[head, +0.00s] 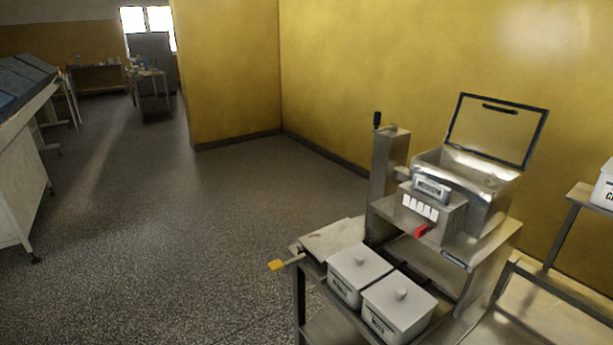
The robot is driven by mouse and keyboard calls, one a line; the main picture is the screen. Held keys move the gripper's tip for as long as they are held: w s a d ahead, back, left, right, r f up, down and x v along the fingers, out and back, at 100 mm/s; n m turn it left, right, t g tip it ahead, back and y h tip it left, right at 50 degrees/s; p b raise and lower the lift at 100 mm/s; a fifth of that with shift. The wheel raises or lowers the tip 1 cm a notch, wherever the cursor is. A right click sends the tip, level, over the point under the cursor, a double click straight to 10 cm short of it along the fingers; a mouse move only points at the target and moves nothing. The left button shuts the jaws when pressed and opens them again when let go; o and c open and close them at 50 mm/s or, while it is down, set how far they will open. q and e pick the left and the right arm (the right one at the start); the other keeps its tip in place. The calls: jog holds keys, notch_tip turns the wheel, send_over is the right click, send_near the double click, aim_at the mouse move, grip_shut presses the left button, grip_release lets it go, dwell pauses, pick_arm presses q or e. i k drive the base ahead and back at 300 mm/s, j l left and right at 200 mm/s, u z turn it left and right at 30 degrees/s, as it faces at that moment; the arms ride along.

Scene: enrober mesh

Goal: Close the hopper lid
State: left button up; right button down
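The hopper (480,178) is an open metal box on top of the machine at the right of the head view. Its lid (448,133) is a clear panel with a dark frame and a dark handle near its top edge. The lid stands raised at the hopper's back edge, leaning back a little toward the yellow wall. Neither of my grippers shows in the head view.
Two white lidded bins (358,270) stand on the low metal frame before the machine. A yellow-ended handle (276,265) sticks out left. A crank with a black grip (377,119) tops the post. The speckled floor (200,240) to the left is clear.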

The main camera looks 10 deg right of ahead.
aim_at(545, 112)
jog(key=i+j+u, duration=0.5)
jog(key=i+j, duration=0.4)
jog(key=i, duration=0.25)
jog(key=i+j+u, duration=0.15)
jog(key=i, duration=0.25)
jog(key=i+j, duration=0.15)
jog(key=i, duration=0.3)
jog(key=i+l+z, duration=0.15)
jog(key=i+z, duration=0.7)
jog(key=i+j+z, duration=0.1)
jog(key=i+z, duration=0.35)
jog(key=i+j+z, duration=0.3)
jog(key=z, duration=0.15)
jog(key=i+l+z, duration=0.2)
jog(key=i+z, duration=0.25)
jog(key=i, duration=0.15)
jog(key=i+z, duration=0.4)
jog(key=i, duration=0.2)
jog(key=i+j+z, duration=0.25)
jog(key=i+z, duration=0.2)
jog(key=i, duration=0.15)
jog(key=i+z, duration=0.25)
jog(key=z, duration=0.2)
jog(key=i+j+z, duration=0.1)
jog(key=i+z, duration=0.15)
jog(key=z, duration=0.2)
jog(key=i+j+z, duration=0.2)
jog(key=z, duration=0.2)
jog(key=i+j+z, duration=0.25)
jog(key=z, duration=0.2)
